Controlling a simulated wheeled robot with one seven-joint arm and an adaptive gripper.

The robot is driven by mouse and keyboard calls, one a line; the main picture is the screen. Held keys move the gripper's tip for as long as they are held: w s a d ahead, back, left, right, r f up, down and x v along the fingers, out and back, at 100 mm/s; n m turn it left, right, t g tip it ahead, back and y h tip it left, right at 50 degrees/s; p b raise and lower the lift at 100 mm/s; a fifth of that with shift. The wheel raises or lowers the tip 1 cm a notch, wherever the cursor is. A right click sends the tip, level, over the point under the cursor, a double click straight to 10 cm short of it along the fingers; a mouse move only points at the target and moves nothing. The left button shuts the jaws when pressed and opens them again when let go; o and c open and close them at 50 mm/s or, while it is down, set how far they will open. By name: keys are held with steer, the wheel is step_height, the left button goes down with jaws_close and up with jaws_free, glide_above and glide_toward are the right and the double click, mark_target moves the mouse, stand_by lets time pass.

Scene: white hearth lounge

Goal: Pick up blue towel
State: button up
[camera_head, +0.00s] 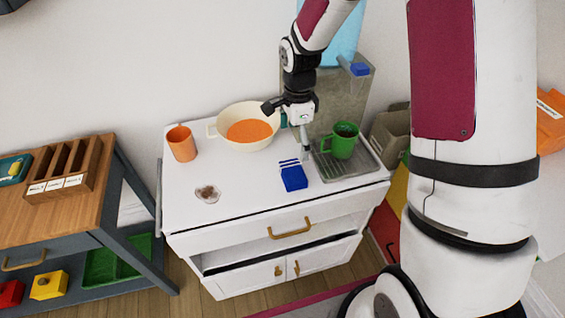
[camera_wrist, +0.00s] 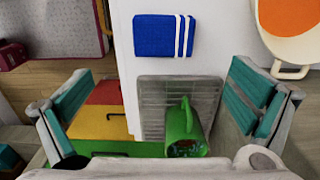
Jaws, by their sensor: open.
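The blue towel (camera_head: 293,177) is folded, with white stripes at one end, and lies flat on the white cabinet top (camera_head: 235,188) near its front edge. In the wrist view the blue towel (camera_wrist: 158,36) lies beyond the fingertips, near the upper middle. My gripper (camera_head: 303,135) hangs above the back of the cabinet top, behind the towel and apart from it. In the wrist view my gripper (camera_wrist: 160,95) has its fingers spread wide, with nothing held between them.
A cream pan (camera_head: 215,131) with orange contents and an orange cup (camera_head: 181,143) stand at the back left. A small dish (camera_head: 207,193) lies front left. The middle of the top is clear.

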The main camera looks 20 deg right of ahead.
mark_target(293, 171)
step_height(293, 171, down, 9)
steer(key=shift+r, duration=0.15)
steer(key=shift+w+f+p, duration=0.15)
steer(key=shift+f+p, duration=0.05)
steer(key=shift+f, duration=1.05)
steer(key=shift+w+f+p, duration=0.15)
steer(key=shift+f+p, duration=0.05)
steer(key=shift+f, duration=1.05)
steer(key=c, duration=1.1)
